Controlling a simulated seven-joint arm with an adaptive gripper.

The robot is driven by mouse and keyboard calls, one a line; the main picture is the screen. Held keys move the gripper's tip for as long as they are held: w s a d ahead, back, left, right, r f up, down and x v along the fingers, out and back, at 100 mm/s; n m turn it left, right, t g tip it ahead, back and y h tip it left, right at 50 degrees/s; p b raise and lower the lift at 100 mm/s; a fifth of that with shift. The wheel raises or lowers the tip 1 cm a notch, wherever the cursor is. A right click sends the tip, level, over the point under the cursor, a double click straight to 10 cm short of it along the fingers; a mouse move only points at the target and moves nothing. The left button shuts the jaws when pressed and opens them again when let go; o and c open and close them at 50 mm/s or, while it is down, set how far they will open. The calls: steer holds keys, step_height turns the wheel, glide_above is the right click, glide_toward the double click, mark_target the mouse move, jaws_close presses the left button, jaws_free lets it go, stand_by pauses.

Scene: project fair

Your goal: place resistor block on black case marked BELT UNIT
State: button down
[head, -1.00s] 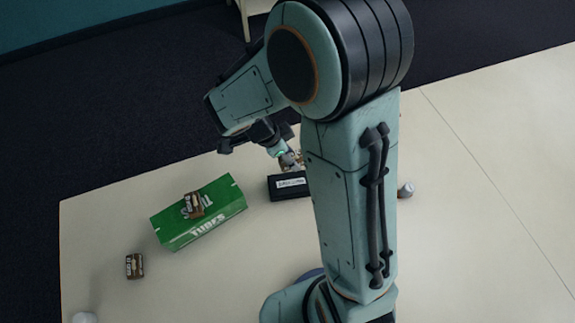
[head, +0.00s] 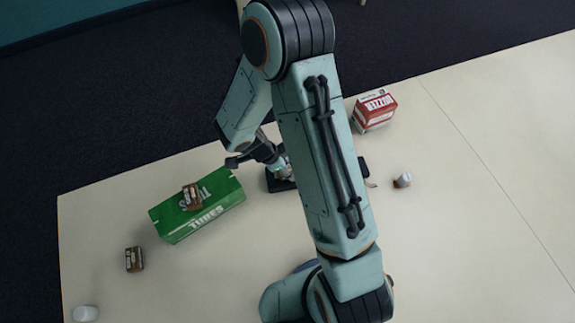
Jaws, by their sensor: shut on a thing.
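My gripper (head: 283,170) points down over a black case (head: 278,185), close to its top, left of my upright arm link. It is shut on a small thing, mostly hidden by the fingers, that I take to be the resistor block. I cannot tell whether that block touches the case. The case lies on the pale table, its right part behind my arm. Its label cannot be read now.
A green TUBES box (head: 215,215) carries a small brown block (head: 192,196). A similar brown block (head: 134,259) lies to its left. A red and white box (head: 374,111), a white-capped thing (head: 403,180) and another black thing (head: 363,167) are right of my arm. A white object (head: 85,313) sits front left.

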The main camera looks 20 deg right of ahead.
steer(key=c, duration=0.8)
jaws_free()
steer(key=shift+r, duration=0.4)
steer(key=v, duration=1.2)
steer(key=s+r+n+y, duration=0.1)
steer(key=s+r+n, duration=0.2)
steer(key=s+n, duration=0.2)
steer(key=s+r+n+y, duration=0.2)
steer(key=s+r+n, duration=0.1)
steer(key=s+n, duration=0.3)
steer(key=s+r+n+y, duration=0.2)
steer(key=s+n, duration=0.3)
steer(key=n, duration=0.3)
steer(key=shift+s+a+r, duration=0.1)
steer(key=shift+s+r, duration=0.1)
steer(key=shift+r, duration=0.35)
